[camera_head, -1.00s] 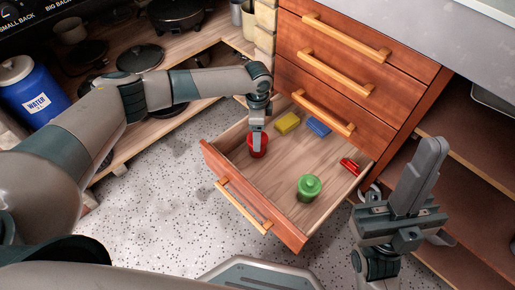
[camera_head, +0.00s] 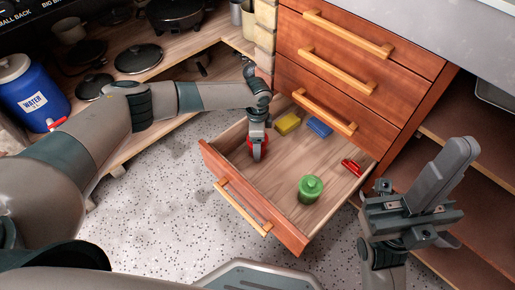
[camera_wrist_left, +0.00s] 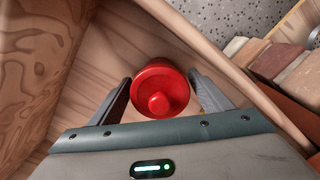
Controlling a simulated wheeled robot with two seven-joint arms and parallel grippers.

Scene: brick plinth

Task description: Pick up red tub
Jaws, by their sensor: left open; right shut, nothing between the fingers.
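The red tub (camera_wrist_left: 160,92) stands in the left part of the open drawer, its round knob facing the left wrist camera. In the head view the tub (camera_head: 264,146) is mostly hidden behind my left gripper (camera_head: 257,154). In the left wrist view my left gripper (camera_wrist_left: 161,96) is open, with one finger on each side of the tub. I cannot tell whether the fingers touch it. My right gripper (camera_head: 448,178) is shut and empty, in front of the open shelves on the right.
The open drawer (camera_head: 245,205) also holds a green tub (camera_head: 311,189), a yellow block (camera_head: 287,124), a blue block (camera_head: 319,127) and a red object (camera_head: 351,167). Closed drawers (camera_head: 350,60) rise behind it. A blue water jug (camera_head: 35,98) stands far left.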

